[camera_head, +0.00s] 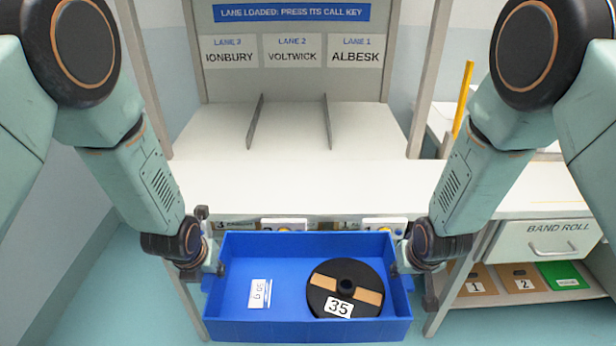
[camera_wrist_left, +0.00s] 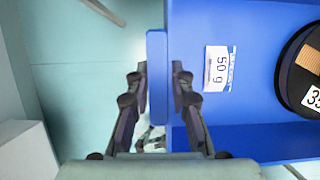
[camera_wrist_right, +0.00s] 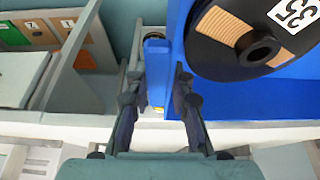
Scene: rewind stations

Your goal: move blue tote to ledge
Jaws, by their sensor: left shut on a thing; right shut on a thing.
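The blue tote (camera_head: 232,300) is held between my two arms in front of the white station, in the lower middle of the head view. Inside it lie a black reel (camera_head: 346,288) marked 35 on the right and a small white label (camera_head: 260,293) reading 50 g on the left. My left gripper (camera_wrist_left: 158,85) is shut on the tote's left side tab. My right gripper (camera_wrist_right: 156,85) is shut on the tote's right side tab. The ledge (camera_head: 290,178) is the white surface beyond the tote, below the lane sign.
Two thin dividers, left (camera_head: 255,122) and right (camera_head: 327,122), split the lanes at the back. Call keys (camera_head: 284,224) line the station's front edge, partly hidden by the tote. A BAND ROLL drawer (camera_head: 547,246) and a shelf of numbered cards (camera_head: 520,281) stand at right. The ledge's front is clear.

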